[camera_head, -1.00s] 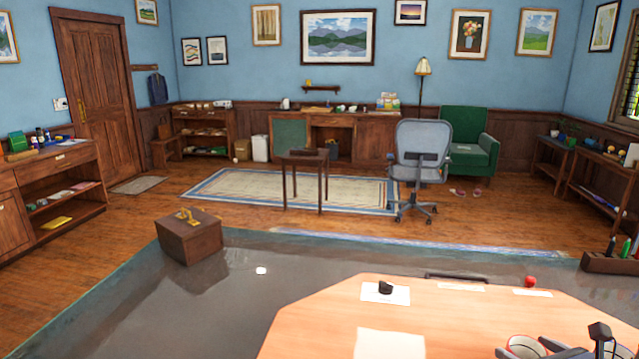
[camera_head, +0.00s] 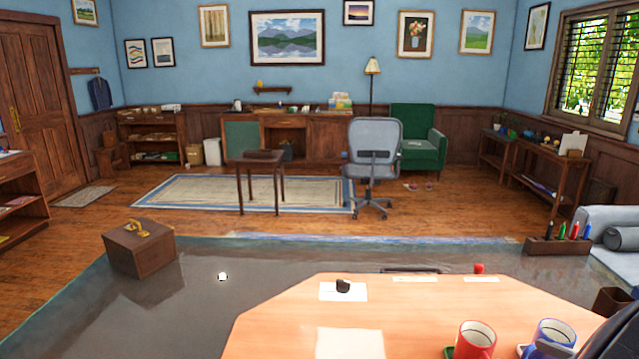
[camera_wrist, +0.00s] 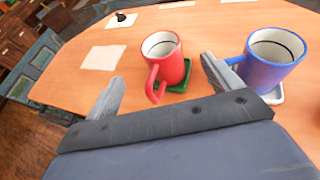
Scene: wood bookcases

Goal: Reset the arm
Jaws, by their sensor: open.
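My gripper (camera_wrist: 158,92) shows in the wrist view with its two grey fingers wide apart, open and with nothing clamped. A red mug (camera_wrist: 162,60) stands on a green coaster beyond the gap between the fingers. A blue mug (camera_wrist: 272,58) stands on a light coaster to the right, close to the right finger; I cannot tell whether they touch. In the head view, the red mug (camera_head: 474,340) and blue mug (camera_head: 553,333) are at the near edge of the table. Part of my arm shows dark at the lower right; the fingers are not clear there.
The wooden table (camera_head: 270,325) holds paper sheets, a small black object (camera_head: 343,286) and a red item (camera_head: 479,268). A pen holder (camera_head: 556,246) and a grey sofa (camera_head: 610,240) are at the right. A brown box (camera_head: 140,248) stands on the grey floor area at the left.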

